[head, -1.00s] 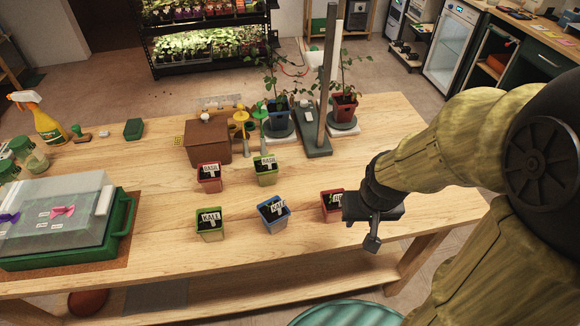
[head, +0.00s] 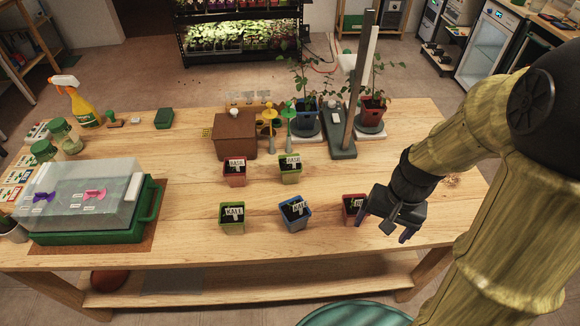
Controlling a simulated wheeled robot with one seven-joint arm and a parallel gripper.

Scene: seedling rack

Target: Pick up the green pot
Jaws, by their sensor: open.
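Two green pots stand upright on the wooden table. One green pot (head: 232,218), with a tag reading KALE, is in the front row at left. The other green pot (head: 290,170), with a tag that seems to read BASIL, is in the back row, right of a red pot. Both hold dark soil. My gripper (head: 383,231) is open and empty near the table's front edge at right. It is well to the right of both green pots, with its fingers pointing down and apart. It partly hides a red pot (head: 350,208).
A blue pot (head: 295,213) stands between the KALE green pot and my gripper. Another red pot (head: 234,171) is in the back row. Behind are a brown box (head: 235,135), yellow and green tools and potted plants. A lidded green tray (head: 148,207) fills the left.

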